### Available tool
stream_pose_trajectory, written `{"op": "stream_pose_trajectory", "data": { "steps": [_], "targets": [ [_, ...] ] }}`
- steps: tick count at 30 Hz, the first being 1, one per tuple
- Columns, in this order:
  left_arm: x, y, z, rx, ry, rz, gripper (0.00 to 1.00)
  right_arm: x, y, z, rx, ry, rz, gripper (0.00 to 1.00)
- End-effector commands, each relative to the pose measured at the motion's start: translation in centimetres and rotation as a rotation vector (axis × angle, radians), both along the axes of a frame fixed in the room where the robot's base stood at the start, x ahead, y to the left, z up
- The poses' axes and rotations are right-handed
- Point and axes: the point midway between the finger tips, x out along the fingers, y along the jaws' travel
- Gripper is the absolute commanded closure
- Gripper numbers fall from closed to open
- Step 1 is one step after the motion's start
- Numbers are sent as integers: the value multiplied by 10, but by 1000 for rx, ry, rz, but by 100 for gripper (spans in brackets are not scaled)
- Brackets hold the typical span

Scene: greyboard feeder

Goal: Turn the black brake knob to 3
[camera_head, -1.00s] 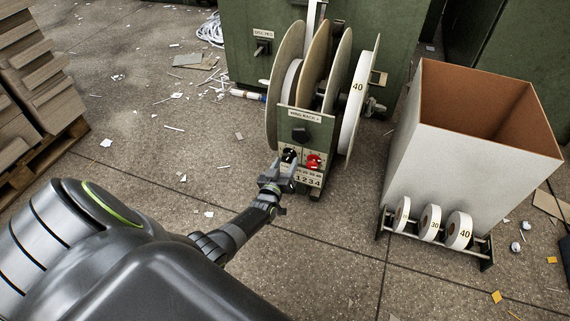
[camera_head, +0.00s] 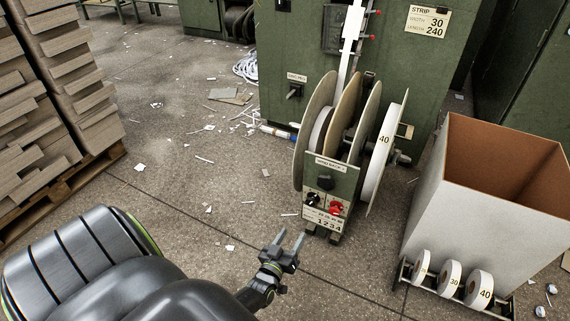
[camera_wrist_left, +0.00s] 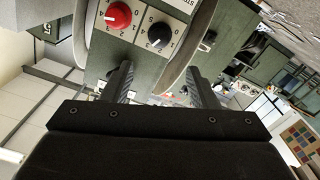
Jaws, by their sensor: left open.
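The black knob (camera_head: 312,199) is at the lower left of the green reel stand's front panel, beside a red knob (camera_head: 336,208). In the left wrist view, which shows the panel upside down, the black knob (camera_wrist_left: 159,35) sits on a white plate with digits around it, with the red knob (camera_wrist_left: 118,16) to its left. My right gripper is out of view.
Another dark knob (camera_head: 326,182) is higher on the panel. Large reels (camera_head: 385,140) stand behind it. A tall open bin (camera_head: 440,205) with several small rolls in front is at right. Stacked boards (camera_head: 70,90) are at left. The floor around the gripper is mostly clear.

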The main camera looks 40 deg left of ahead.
Motion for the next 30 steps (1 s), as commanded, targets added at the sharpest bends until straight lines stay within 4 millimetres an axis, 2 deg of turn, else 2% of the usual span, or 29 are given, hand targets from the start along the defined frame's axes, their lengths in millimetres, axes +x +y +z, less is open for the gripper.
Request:
{"op": "stream_pose_trajectory", "data": {
  "steps": [3,9,26,30],
  "targets": [
    [-21,-6,1,-1,2,0,47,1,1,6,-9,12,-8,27],
    [-37,-9,0,-1,1,0,47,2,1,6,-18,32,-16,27],
    [-39,-10,0,-1,1,0,47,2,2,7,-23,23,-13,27],
    [-36,-12,9,9,-24,-7,47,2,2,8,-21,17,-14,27]
  ]
}}
